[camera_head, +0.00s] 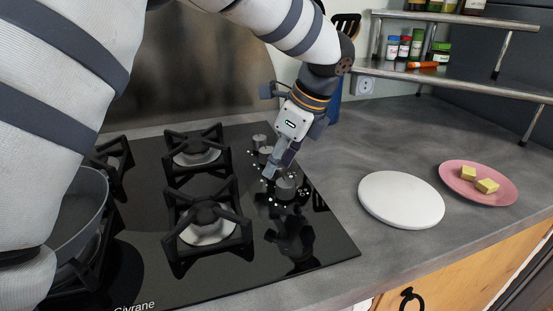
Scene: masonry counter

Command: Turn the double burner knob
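The black glass hob (330,250) has a row of grey knobs along its right side. The nearest and largest-looking knob (286,187) sits just below my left gripper. Another knob (265,154) is behind it, and a third knob (259,140) is farther back. My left gripper (279,166) points down over this row, its fingertips close to the near knob's far left side. I cannot tell whether they touch it. The fingers overlap in this view, so their opening is unclear. My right gripper is not in view.
Black pan supports (207,215) stand left of the knobs, and a grey pan (82,212) is at far left. A white round board (401,199) and a pink plate (479,183) with yellow pieces lie right. A jar shelf (450,78) stands behind.

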